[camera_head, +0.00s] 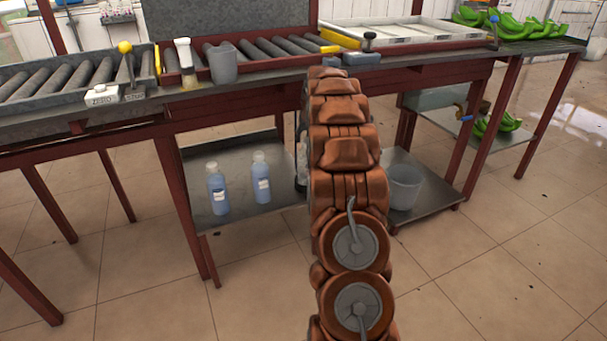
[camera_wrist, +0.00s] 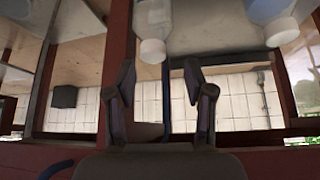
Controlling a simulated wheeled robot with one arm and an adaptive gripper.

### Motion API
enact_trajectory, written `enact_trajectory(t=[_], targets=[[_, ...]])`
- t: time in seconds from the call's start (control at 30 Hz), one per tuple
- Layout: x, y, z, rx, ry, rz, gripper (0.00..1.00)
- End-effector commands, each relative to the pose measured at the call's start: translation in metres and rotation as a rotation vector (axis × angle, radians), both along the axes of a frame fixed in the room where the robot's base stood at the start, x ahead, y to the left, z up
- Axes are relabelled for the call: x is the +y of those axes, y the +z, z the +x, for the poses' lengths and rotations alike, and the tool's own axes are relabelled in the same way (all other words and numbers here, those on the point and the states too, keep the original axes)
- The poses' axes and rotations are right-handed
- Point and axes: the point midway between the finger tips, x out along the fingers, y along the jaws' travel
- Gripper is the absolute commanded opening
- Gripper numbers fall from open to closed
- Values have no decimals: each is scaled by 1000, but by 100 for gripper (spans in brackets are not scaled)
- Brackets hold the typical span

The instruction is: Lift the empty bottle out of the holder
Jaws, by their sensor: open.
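A clear, pale bottle (camera_head: 302,152) stands on the lower shelf, mostly hidden behind my arm in the head view. A dark shape at its base may be the holder, but I cannot tell. In the wrist view a pale bottle with a white cap (camera_wrist: 153,48) appears at the top, just beyond the fingertips and roughly in line with the gap between them; it looks like the same bottle. My gripper (camera_wrist: 160,70) is open, with nothing between its fingers. In the head view the gripper is hidden behind my arm.
Two blue-filled bottles (camera_head: 217,188) (camera_head: 261,178) stand left on the lower shelf (camera_head: 240,205). A grey bucket (camera_head: 404,186) stands right of my arm. Dark red table legs (camera_head: 186,205) and the bench edge (camera_head: 250,82) frame the space. Another bottle (camera_wrist: 272,12) shows in the wrist view.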

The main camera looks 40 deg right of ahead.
Motion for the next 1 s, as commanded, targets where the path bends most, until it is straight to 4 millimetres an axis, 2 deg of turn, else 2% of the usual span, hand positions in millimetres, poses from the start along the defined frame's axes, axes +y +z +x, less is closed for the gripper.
enact_trajectory(t=[0.2,0.57,1.0], targets=[[-14,-13,2,-6,-12,-6,53],[-21,-29,12,-7,-13,-6,53],[-34,-63,34,-4,-10,-3,53]])
